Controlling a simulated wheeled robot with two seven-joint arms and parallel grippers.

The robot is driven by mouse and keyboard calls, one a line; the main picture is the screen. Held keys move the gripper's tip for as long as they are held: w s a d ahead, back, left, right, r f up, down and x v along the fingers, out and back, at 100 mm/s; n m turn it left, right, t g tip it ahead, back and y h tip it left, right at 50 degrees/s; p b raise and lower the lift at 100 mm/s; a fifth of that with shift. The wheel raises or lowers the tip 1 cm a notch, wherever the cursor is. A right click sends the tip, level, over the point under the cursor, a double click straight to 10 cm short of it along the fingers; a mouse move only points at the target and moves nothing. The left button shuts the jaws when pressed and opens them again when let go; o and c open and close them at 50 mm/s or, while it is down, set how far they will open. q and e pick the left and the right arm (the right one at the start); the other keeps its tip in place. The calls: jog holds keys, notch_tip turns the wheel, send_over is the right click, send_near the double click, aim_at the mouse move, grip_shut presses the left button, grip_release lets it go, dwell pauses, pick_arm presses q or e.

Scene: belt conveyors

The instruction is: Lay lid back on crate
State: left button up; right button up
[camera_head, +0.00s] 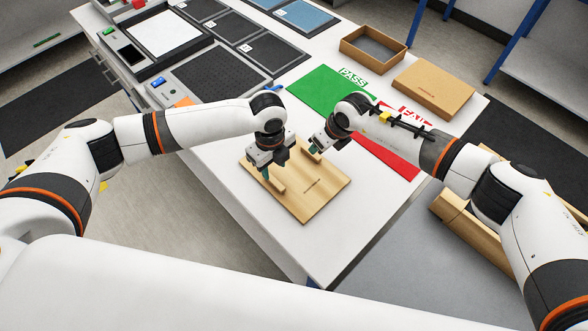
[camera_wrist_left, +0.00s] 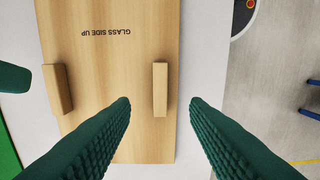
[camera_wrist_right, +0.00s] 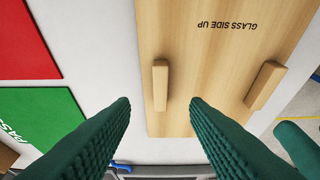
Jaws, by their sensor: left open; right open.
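The lid (camera_head: 318,197) is a flat light-wood board with two bar handles, lying on the white table. Its printed text reads "GLASS SIDE UP" in the wrist views. My left gripper (camera_head: 267,173) is open above the lid; in the left wrist view one handle (camera_wrist_left: 160,90) lies between the lines of its fingers. My right gripper (camera_head: 316,150) is open at the other handle, which shows in the right wrist view (camera_wrist_right: 160,85). Neither gripper visibly holds a handle. A light-wood crate (camera_head: 448,213) shows partly at the right, largely hidden by my right arm.
A green PASS mat (camera_head: 318,88) and a red FAIL mat (camera_head: 395,160) lie beyond the lid. An open cardboard box (camera_head: 350,52) and a closed one (camera_head: 433,90) stand at the back right. Dark trays (camera_head: 212,82) fill the back left. The table's front edge is near the lid.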

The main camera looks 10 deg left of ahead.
aim_at(314, 155)
pick_arm(q)
notch_tip(314, 155, down, 4)
jog(key=shift+f, duration=0.2)
pick_arm(e)
jog(key=x, duration=0.4)
jog(key=shift+a+f, duration=0.15)
jog(key=shift+a, duration=0.05)
pick_arm(q)
jog(key=shift+f, duration=1.1)
pick_arm(e)
jog(key=shift+x, duration=1.1)
pick_arm(q)
grip_shut()
pick_arm(e)
jog(key=shift+d, duration=0.1)
grip_shut()
jog(key=shift+w, duration=0.1)
